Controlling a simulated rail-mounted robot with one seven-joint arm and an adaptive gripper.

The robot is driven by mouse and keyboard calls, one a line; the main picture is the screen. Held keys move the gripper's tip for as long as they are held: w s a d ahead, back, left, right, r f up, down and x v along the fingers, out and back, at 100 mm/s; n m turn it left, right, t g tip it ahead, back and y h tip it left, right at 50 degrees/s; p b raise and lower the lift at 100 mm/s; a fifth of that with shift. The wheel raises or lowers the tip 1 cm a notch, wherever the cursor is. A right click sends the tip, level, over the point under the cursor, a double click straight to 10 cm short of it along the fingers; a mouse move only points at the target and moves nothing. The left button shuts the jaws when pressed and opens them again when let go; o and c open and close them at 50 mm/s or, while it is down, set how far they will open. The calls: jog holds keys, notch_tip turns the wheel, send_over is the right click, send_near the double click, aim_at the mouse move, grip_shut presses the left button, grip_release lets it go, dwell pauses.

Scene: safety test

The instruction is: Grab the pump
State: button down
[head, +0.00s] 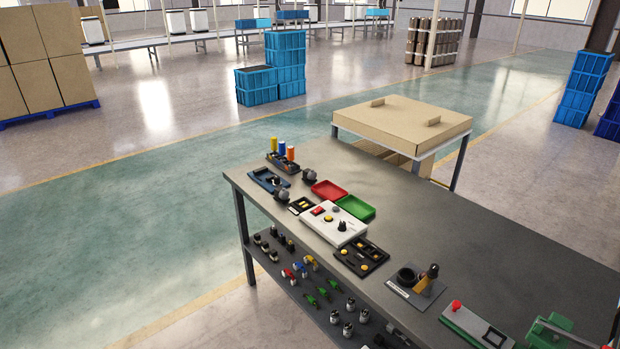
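No item is clearly recognisable as the pump. A small upright piece with a brass-coloured body and dark top (426,280) stands on a grey labelled plate (429,292) towards the front right of the workbench, beside a black ring (407,277). I cannot tell whether this piece is the pump. Several small dark and metallic parts (334,317) stand on the shelf under the bench, too small to identify. My gripper is not in view.
The grey workbench (460,225) holds a red tray (328,190), a green tray (356,207), a white button panel (334,224) and a green device (550,330) at the right. Its back right surface is clear. A cardboard-topped stand (402,122) is behind it.

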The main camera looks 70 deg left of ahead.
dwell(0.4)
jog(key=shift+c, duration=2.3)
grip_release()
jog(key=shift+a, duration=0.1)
